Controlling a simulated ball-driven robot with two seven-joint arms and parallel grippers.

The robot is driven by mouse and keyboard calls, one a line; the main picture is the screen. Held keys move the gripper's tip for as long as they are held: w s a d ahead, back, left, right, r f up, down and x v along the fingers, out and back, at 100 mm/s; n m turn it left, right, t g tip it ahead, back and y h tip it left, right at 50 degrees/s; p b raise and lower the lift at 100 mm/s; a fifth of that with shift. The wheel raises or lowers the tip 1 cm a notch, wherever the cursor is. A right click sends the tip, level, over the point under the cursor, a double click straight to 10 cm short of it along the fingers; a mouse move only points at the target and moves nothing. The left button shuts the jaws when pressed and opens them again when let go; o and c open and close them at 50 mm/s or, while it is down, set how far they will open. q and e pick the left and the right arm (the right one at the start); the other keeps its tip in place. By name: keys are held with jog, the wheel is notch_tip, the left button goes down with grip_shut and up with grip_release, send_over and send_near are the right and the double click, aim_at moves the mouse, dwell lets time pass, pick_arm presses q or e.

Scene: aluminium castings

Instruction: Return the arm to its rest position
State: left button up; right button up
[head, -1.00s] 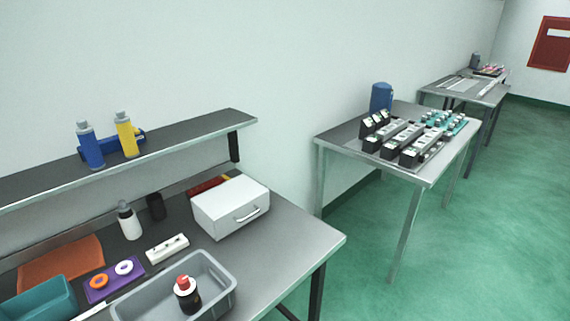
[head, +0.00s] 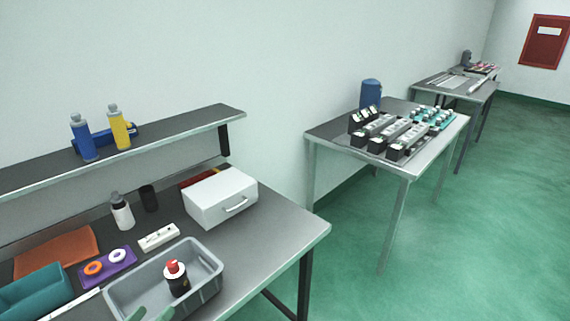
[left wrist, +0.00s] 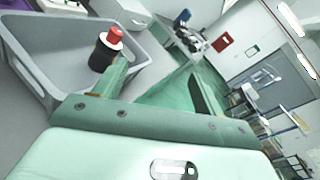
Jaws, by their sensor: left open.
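My left gripper (head: 151,314) shows only its green fingertips at the bottom edge of the head view, over the near side of the grey bin. In the left wrist view the left gripper (left wrist: 160,82) has its fingers wide apart with nothing held between them. A dark bottle with a red cap (head: 176,280) stands upright in the grey bin (head: 209,259). In the left wrist view the bottle (left wrist: 102,55) is beside the left finger, outside the gap; I cannot tell whether they touch. My right gripper is not in view.
A white drawer box (head: 220,198), a white-and-dark bottle (head: 122,212), a purple tray (head: 126,268), and a teal bin (head: 45,292) share the bench (head: 275,240). A shelf (head: 180,130) overhangs its back. Another table (head: 330,130) stands right; green floor lies between.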

pick_arm(q)
jog(key=s+a+n+g+y, duration=0.25)
jog(key=n+y, duration=0.25)
jog(key=n, duration=0.6)
jog(key=s+a+n+g+y, duration=0.25)
jog(key=n+y, duration=0.25)
jog(key=n, duration=0.6)
jog(key=s+d+f+n+g+h, duration=0.1)
jog(key=s+d+f+n+g, duration=0.2)
jog(key=s+f+n+g, duration=0.1)
jog(key=s+d+f+g+h+b, duration=0.1)
jog(key=s+d+f, duration=0.1)
jog(key=f, duration=0.8)
jog(key=s+d+f+g+h+b, duration=0.1)
jog(key=s+d+f+g+h, duration=0.1)
jog(key=f, duration=0.8)
jog(key=s+d+f+g+h+b, duration=0.1)
jog(key=s+f, duration=0.1)
jog(key=f, duration=0.8)
jog(key=s+f+n+g+h+b, duration=0.1)
jog(key=s+f+n+g, duration=0.1)
jog(key=s+f, duration=1.4)
jog(key=shift+s+f+n+g, duration=0.15)
jog(key=shift+s+n+g, duration=0.15)
jog(key=shift+s+n, duration=0.35)
jog(key=shift+d, duration=0.1)
